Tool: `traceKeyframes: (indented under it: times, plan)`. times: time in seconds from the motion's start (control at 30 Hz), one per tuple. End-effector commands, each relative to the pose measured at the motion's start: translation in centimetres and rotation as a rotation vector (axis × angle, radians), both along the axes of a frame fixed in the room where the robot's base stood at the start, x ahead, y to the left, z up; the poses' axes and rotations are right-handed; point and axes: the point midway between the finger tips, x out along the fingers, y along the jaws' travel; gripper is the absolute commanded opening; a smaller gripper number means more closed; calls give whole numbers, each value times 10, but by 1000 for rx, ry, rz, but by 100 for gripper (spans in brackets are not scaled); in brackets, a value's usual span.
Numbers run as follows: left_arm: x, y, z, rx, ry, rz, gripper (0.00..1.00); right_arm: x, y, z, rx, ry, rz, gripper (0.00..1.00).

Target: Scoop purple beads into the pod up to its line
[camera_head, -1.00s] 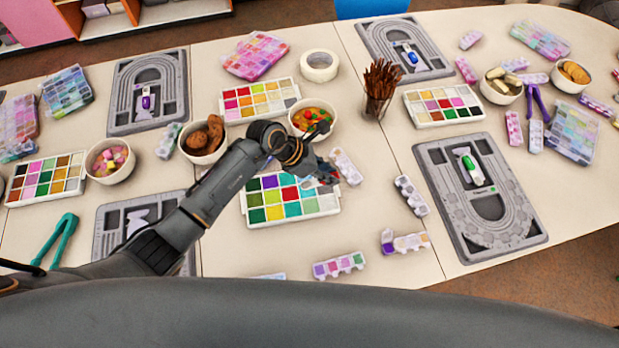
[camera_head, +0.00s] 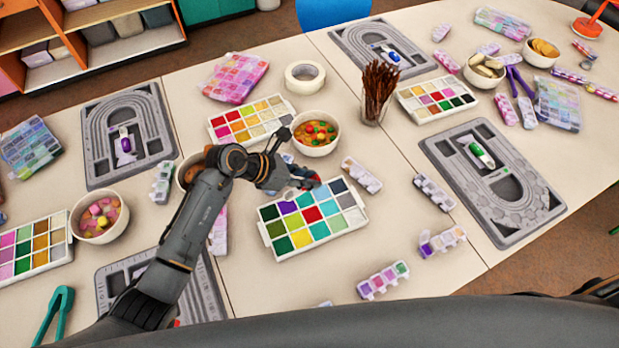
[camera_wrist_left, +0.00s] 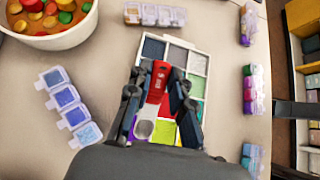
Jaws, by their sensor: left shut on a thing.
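My left gripper (camera_head: 306,180) is over the back edge of a white bead tray (camera_head: 264,229) in the head view. In the left wrist view my left gripper (camera_wrist_left: 158,92) is shut on a red tool (camera_wrist_left: 160,76) with white marks, which looks like the scoop. A silvery oval (camera_wrist_left: 145,129) shows near its lower end; whether it belongs to the tool is unclear. Purple beads (camera_head: 287,207) fill one tray compartment, close to the gripper. A strip of pods (camera_head: 441,241) with a purple end lies to the right of the tray. I cannot make out a fill line. My right gripper is not in view.
A bowl of coloured pieces (camera_head: 316,133) stands behind the tray. A pod strip (camera_head: 383,281) lies in front, and others (camera_head: 434,193) lie to the right. A grey bead board (camera_head: 490,180) is farther right. A jar of sticks (camera_head: 378,90) stands at the back.

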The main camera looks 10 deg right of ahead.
Motion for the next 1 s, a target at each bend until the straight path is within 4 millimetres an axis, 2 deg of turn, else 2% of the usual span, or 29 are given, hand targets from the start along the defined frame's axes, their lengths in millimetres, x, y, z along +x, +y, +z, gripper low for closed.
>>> traceKeyframes:
  times: [0.03,0.5,1.0]
  plan:
    - [0,1,-5,-14,-3,2,3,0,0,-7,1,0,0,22]
    - [-3,9,-18,-129,-35,0,3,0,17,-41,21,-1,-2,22]
    - [-4,17,-42,-145,-42,0,3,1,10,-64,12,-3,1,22]
